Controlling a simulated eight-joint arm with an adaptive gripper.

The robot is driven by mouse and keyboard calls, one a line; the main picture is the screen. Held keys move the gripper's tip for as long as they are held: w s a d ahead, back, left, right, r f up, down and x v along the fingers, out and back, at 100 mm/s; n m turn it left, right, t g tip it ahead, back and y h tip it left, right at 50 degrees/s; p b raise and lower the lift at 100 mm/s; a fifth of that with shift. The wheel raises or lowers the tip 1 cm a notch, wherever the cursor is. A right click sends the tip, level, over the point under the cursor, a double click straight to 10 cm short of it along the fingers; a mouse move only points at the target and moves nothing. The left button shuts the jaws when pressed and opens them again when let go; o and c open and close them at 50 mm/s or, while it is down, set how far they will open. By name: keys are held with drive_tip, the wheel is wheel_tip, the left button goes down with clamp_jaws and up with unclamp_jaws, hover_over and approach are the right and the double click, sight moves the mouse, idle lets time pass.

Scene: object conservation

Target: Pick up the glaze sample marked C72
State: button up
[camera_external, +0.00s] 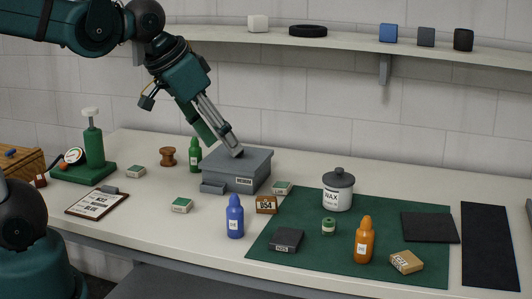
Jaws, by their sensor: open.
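I cannot make out the mark C72 on any piece. Small labelled pieces lie about: green-and-white blocks at the left (135,172), the middle left (182,205) and beside the grey box (282,188). A brown block (266,204) has a label that looks like "054". A dark block (286,240) and a tan block (406,262) lie on the green mat, their labels too small to read. My gripper (226,145) is open and empty, pointing down at the top of the grey box (222,162); I cannot tell whether it touches.
The green mat (300,208) also bears a WAX jar (338,190), an orange bottle (364,240) and a small green jar (328,226). A blue bottle (235,216) and a green bottle (195,154) stand near the box. A clipboard (97,202) lies at left.

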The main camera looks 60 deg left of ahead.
drive_tip(key=w+a+n+g+y, duration=0.1)
drive_tip(key=w+a, duration=0.2)
drive_tip(key=a, duration=0.6)
drive_tip(key=w+a+n+g, duration=0.1)
drive_tip(key=w+a, duration=0.3)
drive_tip(key=a, duration=0.5)
drive_tip(key=n+g+h, duration=0.2)
drive_tip(key=n+g, duration=0.2)
drive_tip(key=n, duration=0.1)
approach(135, 168)
drive_tip(key=shift+w+d+f+p, duration=0.2)
drive_tip(key=shift+w+d+p, duration=0.1)
drive_tip(key=shift+d+p, duration=0.1)
drive_tip(key=shift+s+a+f, duration=0.2)
drive_tip(key=shift+f, duration=1.3)
drive_tip(key=shift+f, duration=0.1)
